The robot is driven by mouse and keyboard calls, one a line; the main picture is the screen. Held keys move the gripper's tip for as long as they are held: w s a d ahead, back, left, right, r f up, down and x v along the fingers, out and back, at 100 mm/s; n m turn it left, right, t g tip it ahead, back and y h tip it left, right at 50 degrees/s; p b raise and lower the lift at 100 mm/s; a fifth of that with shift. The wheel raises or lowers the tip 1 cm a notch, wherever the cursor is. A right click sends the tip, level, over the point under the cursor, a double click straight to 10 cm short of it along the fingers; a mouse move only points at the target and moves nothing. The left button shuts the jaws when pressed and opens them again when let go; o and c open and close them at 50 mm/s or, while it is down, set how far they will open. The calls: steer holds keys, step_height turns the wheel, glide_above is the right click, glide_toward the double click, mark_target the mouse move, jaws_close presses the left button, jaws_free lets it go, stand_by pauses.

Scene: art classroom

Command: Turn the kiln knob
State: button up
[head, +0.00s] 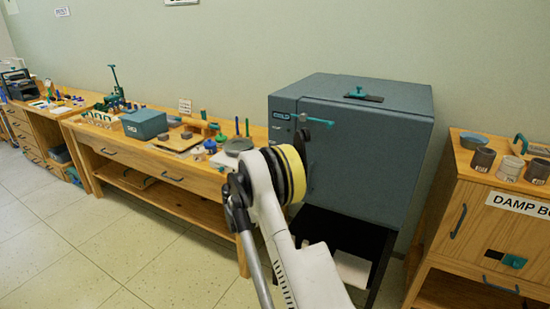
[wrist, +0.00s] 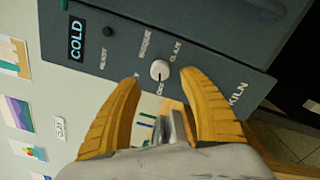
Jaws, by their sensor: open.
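The kiln (head: 370,150) is a blue-grey box on a dark stand against the wall. Its knob (wrist: 159,70) is small, pale and round, with a dark mark on its lower edge in the wrist view. Printed labels surround the knob; one seems to read BISQUE, another GLAZE. A display (wrist: 76,38) on the same panel reads COLD. My gripper (wrist: 161,79) is open, its two yellow fingers either side of the knob in the picture. No contact with the knob shows. In the head view, my arm hides the fingers and the knob.
A wooden bench (head: 170,172) with tools and a blue-grey box (head: 145,124) stands left of the kiln. A wooden damp box cabinet (head: 490,225) with several cups stands at right. A teal handle (head: 316,120) sticks out at the kiln's front. Floor at left is clear.

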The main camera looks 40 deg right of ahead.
steer(key=b+x, duration=0.1)
steer(key=x, duration=0.5)
steer(key=shift+a+f+b, duration=0.1)
steer(key=shift+f+b, duration=0.05)
steer(key=shift+b, duration=0.2)
steer(key=shift+w+d, duration=0.15)
steer(key=shift+d, duration=0.2)
jaws_close()
